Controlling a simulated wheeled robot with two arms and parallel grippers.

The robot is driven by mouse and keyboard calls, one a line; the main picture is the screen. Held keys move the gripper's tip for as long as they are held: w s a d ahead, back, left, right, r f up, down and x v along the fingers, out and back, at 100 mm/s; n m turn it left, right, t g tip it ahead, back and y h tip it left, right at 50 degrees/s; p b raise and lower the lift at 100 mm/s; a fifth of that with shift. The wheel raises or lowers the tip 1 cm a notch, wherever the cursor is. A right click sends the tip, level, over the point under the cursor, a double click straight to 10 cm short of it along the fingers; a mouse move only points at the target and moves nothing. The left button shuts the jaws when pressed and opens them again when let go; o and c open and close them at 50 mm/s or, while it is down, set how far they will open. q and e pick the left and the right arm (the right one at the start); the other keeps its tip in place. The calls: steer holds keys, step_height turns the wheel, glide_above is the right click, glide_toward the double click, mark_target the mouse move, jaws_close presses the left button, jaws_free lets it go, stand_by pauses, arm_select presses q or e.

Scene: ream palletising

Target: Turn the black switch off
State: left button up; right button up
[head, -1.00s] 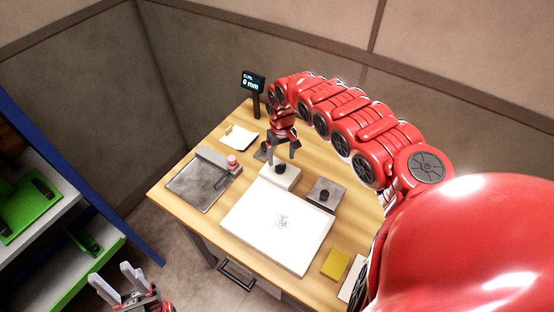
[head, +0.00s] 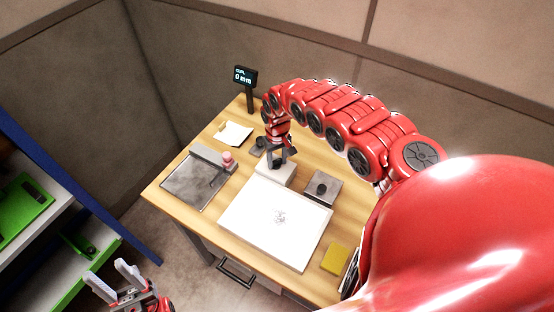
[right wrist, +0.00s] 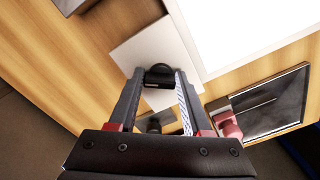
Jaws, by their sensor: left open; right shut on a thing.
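A pale box (head: 281,179) stands behind the large white sheet on the table, with a black switch knob on its top. My right gripper (head: 276,160) reaches down onto it and largely hides the knob. In the right wrist view the black switch (right wrist: 159,75) sits between the fingertips of my right gripper (right wrist: 158,78), which is shut on it. Whether the switch stands on or off cannot be read. My left gripper (head: 116,280) is open and empty at the lower left, away from the table.
A grey box (head: 323,188) with another dark knob stands to the right. The white sheet (head: 262,222), a grey plate device (head: 190,184) with a pink knob, a yellow block (head: 335,259) and paper (head: 233,134) lie around. A display (head: 244,76) reads 0 mm. Shelves are left.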

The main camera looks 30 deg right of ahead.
jaws_close()
steer(key=shift+n, duration=0.3)
steer(key=shift+n+p, duration=0.3)
steer(key=shift+n, duration=0.9)
steer(key=n, duration=0.3)
steer(key=shift+w+n, duration=0.15)
steer(key=shift+n, duration=0.15)
steer(key=n, duration=0.3)
steer(key=shift+w+d+n+p, duration=0.1)
steer(key=shift+d+n+p, duration=0.05)
steer(key=shift+n+p, duration=0.2)
steer(key=shift+w+n, duration=0.1)
steer(key=shift+n, duration=1.75)
